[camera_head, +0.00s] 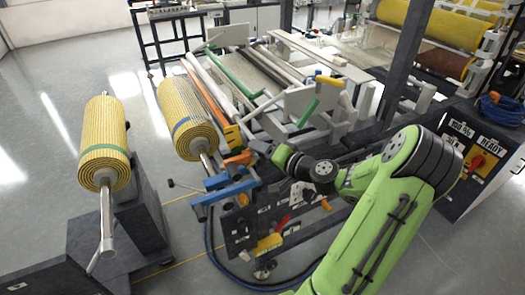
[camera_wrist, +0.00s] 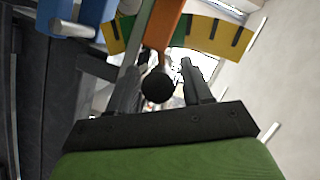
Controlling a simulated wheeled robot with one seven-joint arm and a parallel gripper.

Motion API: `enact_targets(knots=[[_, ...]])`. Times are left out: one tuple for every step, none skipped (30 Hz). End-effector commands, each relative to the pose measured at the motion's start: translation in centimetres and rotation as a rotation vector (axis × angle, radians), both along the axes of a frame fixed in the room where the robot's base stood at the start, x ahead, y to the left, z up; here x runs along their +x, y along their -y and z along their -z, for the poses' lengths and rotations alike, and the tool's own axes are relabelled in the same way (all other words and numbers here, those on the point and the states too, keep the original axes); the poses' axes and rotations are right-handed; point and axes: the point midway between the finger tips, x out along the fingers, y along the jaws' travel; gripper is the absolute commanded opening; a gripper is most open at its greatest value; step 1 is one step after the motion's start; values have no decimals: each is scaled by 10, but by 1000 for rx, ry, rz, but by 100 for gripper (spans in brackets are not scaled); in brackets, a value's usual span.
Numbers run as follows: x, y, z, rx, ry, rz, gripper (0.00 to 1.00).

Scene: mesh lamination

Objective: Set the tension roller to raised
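An orange lever arm (camera_wrist: 165,25) runs down from the top of the wrist view towards a round black knob (camera_wrist: 157,86). The knob shows between the two fingers of my gripper (camera_wrist: 160,82), which stand apart with gaps on both sides. Behind the lever is an arc-shaped plate with yellow and green bands (camera_wrist: 205,32). In the head view my gripper (camera_head: 259,147) is at the machine's near end, close to a short orange part (camera_head: 238,158). A long orange bar (camera_head: 203,88) runs back along the machine. I cannot tell which roller is the tension roller.
A yellow mesh roll with a blue band (camera_head: 186,118) is on the machine's left side. Another with a green band (camera_head: 104,143) is on a separate stand. A blue bracket (camera_head: 226,190) lies just below my gripper. A control box marked READY (camera_head: 483,160) stands right.

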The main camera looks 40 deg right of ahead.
Motion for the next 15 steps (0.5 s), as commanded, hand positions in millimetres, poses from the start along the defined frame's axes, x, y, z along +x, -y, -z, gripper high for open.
enact_targets(knots=[[0, 0, 0, 0, 0, 0, 41], [0, 0, 0, 0, 0, 0, 36], [0, 0, 0, 0, 0, 0, 30], [0, 0, 0, 0, 0, 0, 26], [0, 0, 0, 0, 0, 0, 21], [0, 0, 0, 0, 0, 0, 15], [0, 0, 0, 0, -1, 0, 10], [0, 0, 0, 0, -1, 0, 6], [-1, 0, 0, 0, -1, 0, 0], [-1, 0, 0, 0, -1, 0, 0], [-1, 0, 0, 0, -1, 0, 0], [-1, 0, 0, 0, -1, 0, 0], [-1, 0, 0, 0, -1, 0, 0], [-1, 0, 0, 0, -1, 0, 0], [0, 0, -1, 2, 0, 0, 0]])
